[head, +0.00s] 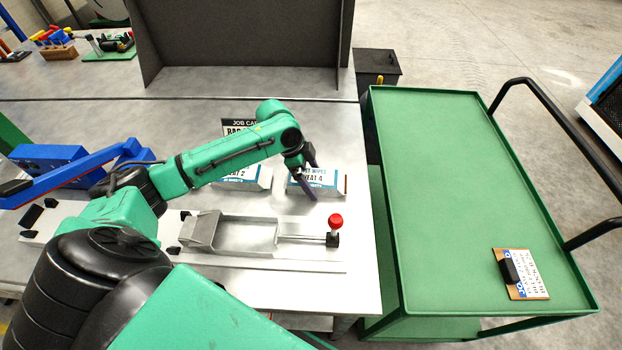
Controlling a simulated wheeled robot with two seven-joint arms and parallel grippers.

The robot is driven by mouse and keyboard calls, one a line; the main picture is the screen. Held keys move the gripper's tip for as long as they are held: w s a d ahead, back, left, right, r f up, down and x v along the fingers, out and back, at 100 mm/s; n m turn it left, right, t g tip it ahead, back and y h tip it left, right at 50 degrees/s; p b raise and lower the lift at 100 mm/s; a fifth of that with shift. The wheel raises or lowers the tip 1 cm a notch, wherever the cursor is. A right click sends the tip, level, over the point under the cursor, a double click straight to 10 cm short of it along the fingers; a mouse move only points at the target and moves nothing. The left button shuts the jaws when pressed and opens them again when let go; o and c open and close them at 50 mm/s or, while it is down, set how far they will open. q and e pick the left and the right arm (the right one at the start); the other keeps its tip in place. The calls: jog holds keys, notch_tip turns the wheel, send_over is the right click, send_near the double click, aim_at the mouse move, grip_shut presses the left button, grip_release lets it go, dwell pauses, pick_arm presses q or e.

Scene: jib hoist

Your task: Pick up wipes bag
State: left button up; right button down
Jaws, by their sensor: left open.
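A white and blue wipes pack (325,180), printed with "WIPES" and "SEAT 4", lies on the grey metal table near its right edge. My left gripper (309,178) is over the left part of this pack, open, its fingers pointing down toward it. I cannot tell whether the fingers touch it. A similar white and blue piece (242,174) marked "SEAT 2" lies to the left, partly hidden behind my left arm. My right gripper is not in view.
A metal fixture tray (248,235) with a red-knobbed lever (335,222) lies nearer. A black job card (238,124) and a grey upright panel (240,30) stand behind. A green cart (465,180) on the right is mostly bare, with a clipboard-like card (530,275).

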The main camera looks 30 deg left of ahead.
pick_arm(q)
jog(key=shift+w, duration=0.1)
jog(key=c, duration=1)
jog(key=shift+c, duration=0.8)
jog(key=shift+r, duration=0.15)
